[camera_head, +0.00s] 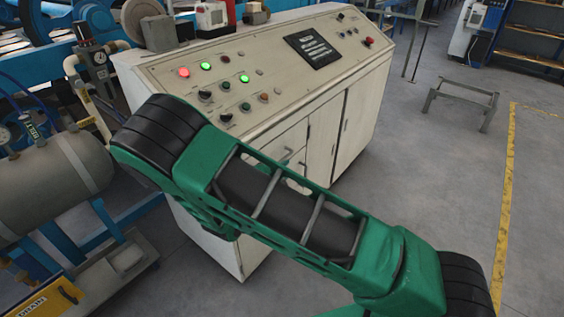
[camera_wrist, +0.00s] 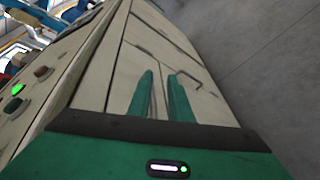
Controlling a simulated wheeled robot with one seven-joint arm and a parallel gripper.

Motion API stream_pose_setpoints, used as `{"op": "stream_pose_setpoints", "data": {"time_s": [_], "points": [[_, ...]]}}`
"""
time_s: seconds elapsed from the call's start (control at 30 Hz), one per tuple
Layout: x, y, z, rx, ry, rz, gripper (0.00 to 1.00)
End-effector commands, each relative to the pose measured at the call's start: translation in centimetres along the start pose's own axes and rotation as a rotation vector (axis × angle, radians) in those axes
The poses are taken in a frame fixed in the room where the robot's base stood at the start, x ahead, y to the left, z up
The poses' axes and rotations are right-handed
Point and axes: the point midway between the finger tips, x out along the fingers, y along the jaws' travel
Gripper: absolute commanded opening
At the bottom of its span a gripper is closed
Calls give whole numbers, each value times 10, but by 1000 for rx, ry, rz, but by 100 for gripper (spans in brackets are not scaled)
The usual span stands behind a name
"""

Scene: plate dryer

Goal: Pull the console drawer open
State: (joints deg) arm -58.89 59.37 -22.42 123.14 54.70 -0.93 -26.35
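The console (camera_head: 355,100) is a cream cabinet with a sloping control panel. A panel with a dark handle (camera_head: 287,156), likely the drawer front, shows just above my green arm; the arm hides part of the console front. In the wrist view the console front (camera_wrist: 110,75) appears turned on its side. My gripper (camera_wrist: 160,75) has two green fingers apart, with nothing between them. One bar handle (camera_wrist: 188,75) shows just right of the fingertips, and another thin handle (camera_wrist: 140,47) lies farther up. I see no open gap at the drawer. My gripper is hidden in the head view.
A grey tank (camera_head: 50,175) and blue machinery stand left of the console. Lit red and green buttons (camera_head: 206,66) are on its panel. A small metal stand (camera_head: 462,100) is at right. The grey floor (camera_head: 430,165) right of the console is mostly clear.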

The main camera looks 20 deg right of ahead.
Motion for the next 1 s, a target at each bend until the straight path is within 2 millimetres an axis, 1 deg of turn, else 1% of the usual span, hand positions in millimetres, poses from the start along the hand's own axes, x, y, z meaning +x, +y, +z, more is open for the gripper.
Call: {"op": "stream_pose_setpoints", "data": {"time_s": [0.03,0.13,0.27,0.37,0.47,0.8,1.0], "points": [[-6,-1,-14,-39,24,41,18],[-14,-2,-32,-91,56,95,18],[-18,-2,-43,-120,75,127,18],[-13,-1,-46,-124,79,133,18],[-1,0,-46,-124,78,132,18],[57,7,-50,-122,76,130,18],[80,10,-53,-122,78,130,18]]}}
